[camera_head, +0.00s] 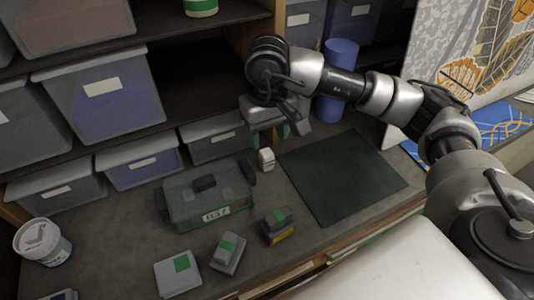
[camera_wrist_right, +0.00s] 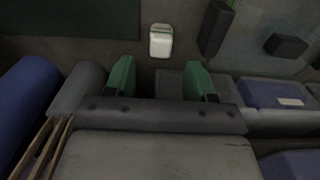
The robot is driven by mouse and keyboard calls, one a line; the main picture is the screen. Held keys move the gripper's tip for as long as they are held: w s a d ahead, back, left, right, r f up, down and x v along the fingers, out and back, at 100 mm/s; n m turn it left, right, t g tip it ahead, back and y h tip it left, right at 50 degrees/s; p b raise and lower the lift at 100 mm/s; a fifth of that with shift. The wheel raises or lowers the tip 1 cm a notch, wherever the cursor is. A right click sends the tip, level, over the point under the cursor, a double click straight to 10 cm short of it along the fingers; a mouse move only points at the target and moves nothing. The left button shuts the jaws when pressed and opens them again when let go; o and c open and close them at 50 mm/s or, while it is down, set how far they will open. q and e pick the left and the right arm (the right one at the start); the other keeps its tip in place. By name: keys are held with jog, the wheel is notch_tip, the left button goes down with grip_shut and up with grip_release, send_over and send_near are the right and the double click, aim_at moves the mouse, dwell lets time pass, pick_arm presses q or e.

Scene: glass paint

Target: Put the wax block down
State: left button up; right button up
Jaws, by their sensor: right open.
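A small white block (camera_head: 266,159), which looks like the wax block, stands on the dark worktop between the grey-green case and the dark green mat. It also shows in the right wrist view (camera_wrist_right: 160,42), ahead of and between my fingers, with a thin green line near its top. My right gripper (camera_head: 287,130) is open above the back of the worktop, behind the block. Its two green fingers are spread with nothing between them in the right wrist view (camera_wrist_right: 158,82), and the block is clear of them. My left gripper is not in view.
A translucent case (camera_head: 207,196) stands left of the block. A dark green mat (camera_head: 340,175) lies bare on the right. Several small grey items with green labels (camera_head: 229,252) sit in front. A blue cylinder (camera_head: 336,82) and shelf bins (camera_head: 213,135) are behind.

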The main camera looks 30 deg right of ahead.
aim_at(268, 153)
jog(key=shift+r, duration=1.8)
